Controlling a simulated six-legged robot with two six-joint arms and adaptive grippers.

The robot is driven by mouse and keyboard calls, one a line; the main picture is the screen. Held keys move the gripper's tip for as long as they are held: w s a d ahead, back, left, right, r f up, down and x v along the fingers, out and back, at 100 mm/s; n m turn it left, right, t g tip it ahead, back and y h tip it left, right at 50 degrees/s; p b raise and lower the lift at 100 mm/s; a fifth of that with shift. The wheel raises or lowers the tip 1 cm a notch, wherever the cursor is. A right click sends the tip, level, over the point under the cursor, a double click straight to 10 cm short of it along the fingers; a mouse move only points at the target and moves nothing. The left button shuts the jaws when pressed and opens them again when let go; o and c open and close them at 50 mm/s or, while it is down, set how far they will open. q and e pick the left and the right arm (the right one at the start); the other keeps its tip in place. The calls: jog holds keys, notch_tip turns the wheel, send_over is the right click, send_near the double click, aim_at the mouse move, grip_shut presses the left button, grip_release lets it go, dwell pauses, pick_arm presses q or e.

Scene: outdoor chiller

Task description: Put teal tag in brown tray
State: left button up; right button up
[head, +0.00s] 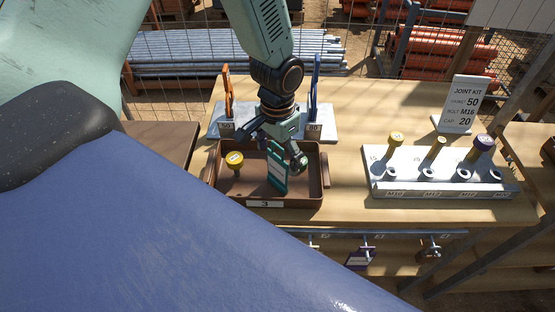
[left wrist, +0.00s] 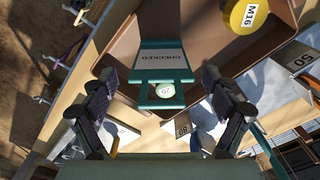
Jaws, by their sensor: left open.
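The brown tray (head: 318,176), marked 3, sits on the wooden table; its brown wall and floor also show in the left wrist view (left wrist: 205,40). The teal tag (head: 277,170) is tilted inside the tray's outline, near its front wall. My left gripper (head: 274,150) is open over the tray, pointing down. My right gripper is not in view.
A yellow-topped bolt (head: 235,160) marked M16 stands in the tray's left part. Behind it, a grey rack (head: 325,125) holds orange and blue tools. A grey bolt block (head: 440,172) and white sign (head: 460,103) stand right. Tags hang from a front rail (head: 400,234). Bare tabletop lies between tray and block.

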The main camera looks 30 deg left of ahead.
pick_arm(q)
notch_tip(320, 180, up, 10)
jog(key=shift+f, duration=0.1)
jog(key=shift+d, duration=0.1)
jog(key=shift+f, duration=0.1)
jog(key=shift+f, duration=0.25)
notch_tip(320, 180, down, 11)
jog(key=shift+f, duration=0.2)
jog(key=shift+r, duration=1.2)
